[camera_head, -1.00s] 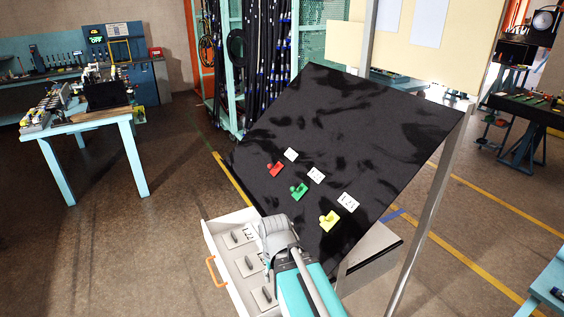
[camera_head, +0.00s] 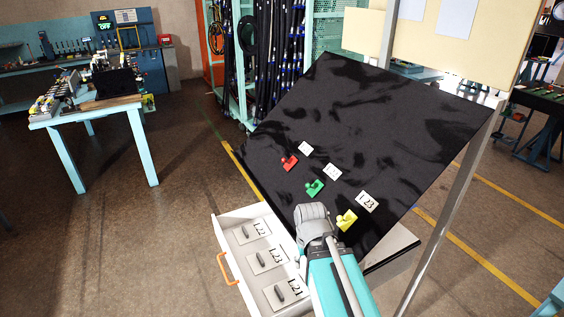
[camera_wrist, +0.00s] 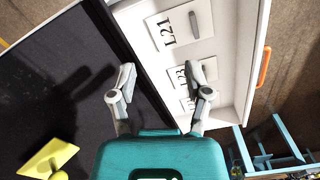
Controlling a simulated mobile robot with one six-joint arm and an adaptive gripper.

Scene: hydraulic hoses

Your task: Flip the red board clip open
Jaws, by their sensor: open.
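The red clip (camera_head: 289,162) sits on the black slanted board (camera_head: 370,120), uppermost of three clips, beside a white label. The green clip (camera_head: 315,188) and yellow clip (camera_head: 346,219) lie below it in a diagonal row. The yellow clip also shows at the lower left of the wrist view (camera_wrist: 48,160). The red clip is out of the wrist view. My gripper (camera_wrist: 158,85) is open and empty, with its fingers apart over the gap between board and drawer. In the head view the arm covers the fingers; the wrist is below and left of the yellow clip, apart from the red one.
An open white drawer (camera_head: 222,245) with an orange handle (camera_head: 227,268) stands at the board's lower left, holding labelled parts such as L21 and L23. A metal post (camera_head: 452,200) supports the board's right side. A workbench (camera_head: 90,112) stands at left. The board's upper part is clear.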

